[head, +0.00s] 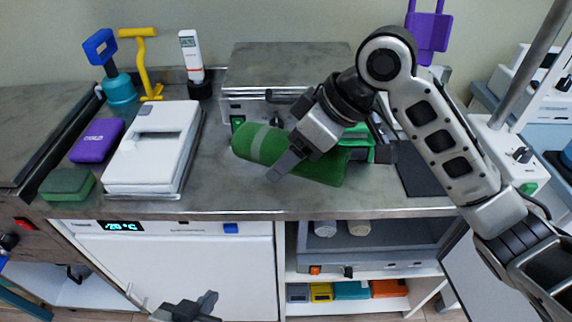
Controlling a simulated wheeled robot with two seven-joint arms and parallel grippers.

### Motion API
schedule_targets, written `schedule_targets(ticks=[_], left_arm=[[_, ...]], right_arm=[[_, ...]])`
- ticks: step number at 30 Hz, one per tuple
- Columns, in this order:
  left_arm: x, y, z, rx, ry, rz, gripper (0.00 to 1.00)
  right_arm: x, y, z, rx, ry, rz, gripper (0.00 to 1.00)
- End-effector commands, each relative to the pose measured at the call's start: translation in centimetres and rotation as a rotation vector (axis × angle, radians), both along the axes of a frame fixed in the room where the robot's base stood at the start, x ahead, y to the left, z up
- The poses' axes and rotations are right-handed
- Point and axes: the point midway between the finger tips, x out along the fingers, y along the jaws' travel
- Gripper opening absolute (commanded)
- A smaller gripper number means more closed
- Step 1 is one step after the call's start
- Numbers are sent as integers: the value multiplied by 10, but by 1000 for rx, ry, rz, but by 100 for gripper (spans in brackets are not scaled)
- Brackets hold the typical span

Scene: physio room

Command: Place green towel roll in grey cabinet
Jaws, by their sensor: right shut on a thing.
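The green towel roll (254,143) has a paler band and is held above the steel counter, lying slantwise. My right gripper (283,170) is shut on it, with a finger across its front side. The arm comes in from the right. A grey cabinet (392,239) with an open front stands on the shelf under the counter. A white roll (325,229) and a beige roll (359,228) lie inside it. The counter edge hides its top. My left gripper (203,304) is low at the bottom edge, in front of the white fridge, and its jaw opening is unclear.
A steel box (290,75) stands at the counter's back, and a green tray (359,145) lies partly behind the roll. A white device (152,148), purple box (97,140) and green block (67,184) sit at left. The counter's front strip is clear.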

Motion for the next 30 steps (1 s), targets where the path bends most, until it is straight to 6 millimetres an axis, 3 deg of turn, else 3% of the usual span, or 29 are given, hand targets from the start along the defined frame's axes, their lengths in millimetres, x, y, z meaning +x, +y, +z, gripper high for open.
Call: schedule_targets(ticks=[5,12,20,26,30], left_arm=[[0,0,3,1,-3,-1,0],[1,1,-1,5,0,-1,0],[2,1,-1,4,-3,-1,0],[3,1,4,3,-7,0,0],[4,0,4,1,-9,3,0]], right_arm=[[45,8,-20,-1,3,-3,42],[76,14,-62,0,1,-1,42],[89,16,-77,0,-1,-1,42],[88,16,-104,-1,0,-1,42],[89,16,-108,0,-4,0,42]])
